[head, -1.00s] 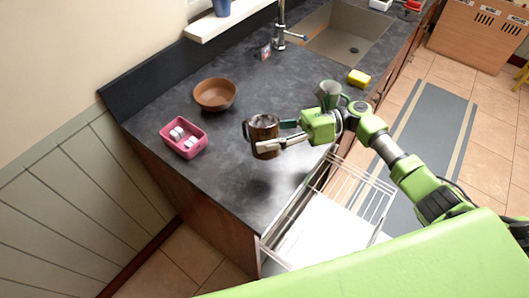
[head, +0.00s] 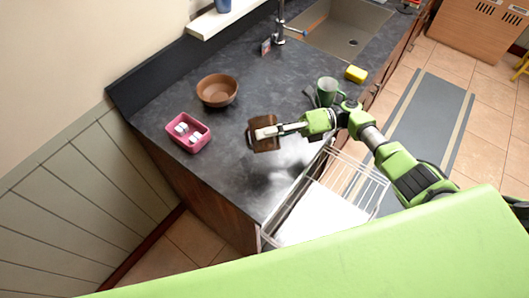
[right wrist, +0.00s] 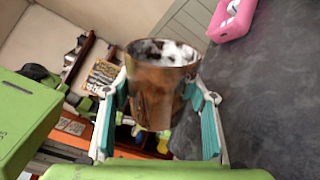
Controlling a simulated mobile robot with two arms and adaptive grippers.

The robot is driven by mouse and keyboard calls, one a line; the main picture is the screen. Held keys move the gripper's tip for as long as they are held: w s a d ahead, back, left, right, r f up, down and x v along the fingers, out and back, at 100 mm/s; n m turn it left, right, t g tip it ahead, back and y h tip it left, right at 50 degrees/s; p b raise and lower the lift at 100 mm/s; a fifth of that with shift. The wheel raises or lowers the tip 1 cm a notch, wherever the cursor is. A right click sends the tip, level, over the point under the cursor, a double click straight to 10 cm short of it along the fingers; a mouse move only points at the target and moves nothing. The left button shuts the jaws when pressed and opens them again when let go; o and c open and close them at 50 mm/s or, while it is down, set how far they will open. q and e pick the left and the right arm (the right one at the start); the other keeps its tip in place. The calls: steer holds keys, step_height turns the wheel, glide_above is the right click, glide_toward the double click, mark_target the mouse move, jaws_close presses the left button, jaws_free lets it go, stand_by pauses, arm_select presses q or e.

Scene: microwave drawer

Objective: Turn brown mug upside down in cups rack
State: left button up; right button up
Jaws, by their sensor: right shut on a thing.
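The brown mug (head: 262,143) is held above the counter's front part. My right gripper (head: 268,132) is shut on it, with a finger on either side of the mug (right wrist: 160,85) in the right wrist view. The mug looks tipped onto its side; its open rim is at the top of the right wrist view and does not show in the head view. The cups rack (head: 358,180), a white wire rack in a pulled-out drawer, is below and right of the mug, apart from it. My left gripper is not in view.
A brown bowl (head: 217,90) and a pink tray (head: 187,132) with white items stand to the left on the counter. A green mug (head: 328,92) and a yellow sponge (head: 356,74) are near the sink (head: 340,28). The middle counter is clear.

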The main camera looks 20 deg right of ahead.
steer(key=shift+r, duration=0.15)
steer(key=shift+m+p, duration=0.5)
steer(key=shift+m, duration=0.3)
steer(key=m, duration=0.4)
steer(key=n, duration=0.2)
steer(key=n+b, duration=0.1)
steer(key=shift+f+n, duration=0.2)
steer(key=shift+n, duration=1.2)
